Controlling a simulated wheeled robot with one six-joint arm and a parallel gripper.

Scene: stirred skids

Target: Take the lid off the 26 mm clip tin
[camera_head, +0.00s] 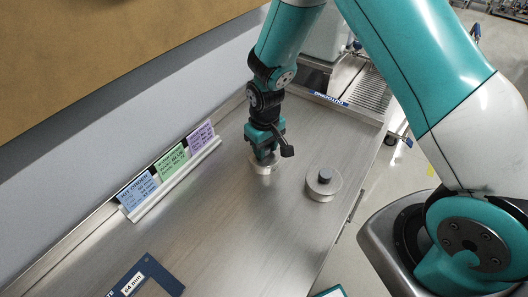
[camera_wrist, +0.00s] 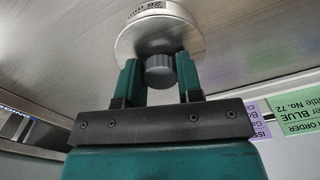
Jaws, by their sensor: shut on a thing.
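The 26 mm clip tin (camera_head: 263,166) is a low, round, silver tin on the steel bench. In the wrist view its pale side label (camera_wrist: 155,10) reads 26 mm upside down. Its lid (camera_wrist: 140,40) is a round metal disc with a grey knob (camera_wrist: 160,74). My gripper (camera_head: 265,155) points down over this tin and its two teal fingers (camera_wrist: 160,66) are shut on the knob, one on each side. In the head view the gripper hides the knob and part of the lid. I cannot tell whether any gap shows between lid and tin.
A second silver tin (camera_head: 323,186) with a dark knob stands to the right, near the bench edge. A rack (camera_head: 176,178) of blue, green and purple cards lies along the wall. The bench between is clear.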

